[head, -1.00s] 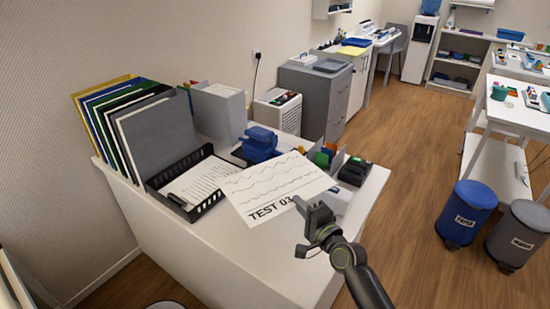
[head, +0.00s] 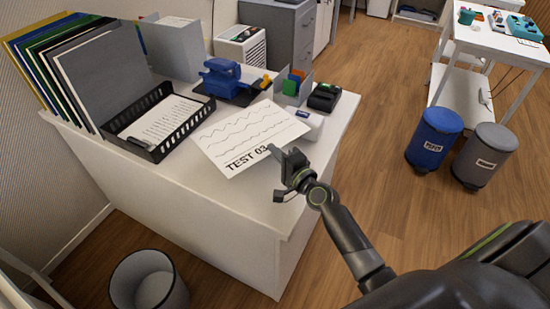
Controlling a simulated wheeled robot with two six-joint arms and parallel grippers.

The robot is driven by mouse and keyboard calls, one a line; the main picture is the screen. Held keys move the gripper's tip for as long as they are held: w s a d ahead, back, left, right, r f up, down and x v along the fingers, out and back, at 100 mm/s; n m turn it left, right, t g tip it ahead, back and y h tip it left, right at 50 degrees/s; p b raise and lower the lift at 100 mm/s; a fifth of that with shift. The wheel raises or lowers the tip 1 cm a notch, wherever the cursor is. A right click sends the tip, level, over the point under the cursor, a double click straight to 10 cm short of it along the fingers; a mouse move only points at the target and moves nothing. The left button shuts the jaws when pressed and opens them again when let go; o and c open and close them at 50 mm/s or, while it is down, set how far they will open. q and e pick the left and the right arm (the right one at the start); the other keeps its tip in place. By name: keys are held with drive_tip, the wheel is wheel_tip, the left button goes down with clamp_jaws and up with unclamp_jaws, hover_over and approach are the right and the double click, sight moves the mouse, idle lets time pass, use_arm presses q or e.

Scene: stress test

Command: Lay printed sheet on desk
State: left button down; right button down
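The printed sheet (head: 250,133), white with wavy lines and the bold words "TEST 03", shows over the white desk (head: 215,215), to the right of the black tray. It looks nearly flat; I cannot tell whether any of it is clear of the desk top. My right gripper (head: 281,155) is at the sheet's near right edge, beside the "03", and appears shut on that edge. The fingertips partly hide the contact. My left gripper is not in view.
A black tray (head: 130,143) with paper stands left of the sheet. A blue hole punch (head: 222,74), a white box-like item (head: 312,122) and a black device (head: 324,97) stand behind and to the right. A waste bin (head: 150,283) is on the floor in front.

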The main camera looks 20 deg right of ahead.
drive_tip(key=shift+f, duration=0.2)
drive_tip(key=shift+f+b, duration=0.3)
drive_tip(key=c, duration=1.7)
unclamp_jaws()
drive_tip(key=shift+r, duration=0.1)
drive_tip(key=shift+r, duration=0.15)
drive_tip(key=shift+r+p, duration=0.2)
drive_tip(key=shift+p, duration=0.25)
drive_tip(key=b+v, duration=0.1)
drive_tip(key=v, duration=1.1)
drive_tip(key=shift+f+b, duration=0.1)
drive_tip(key=shift+b, duration=0.3)
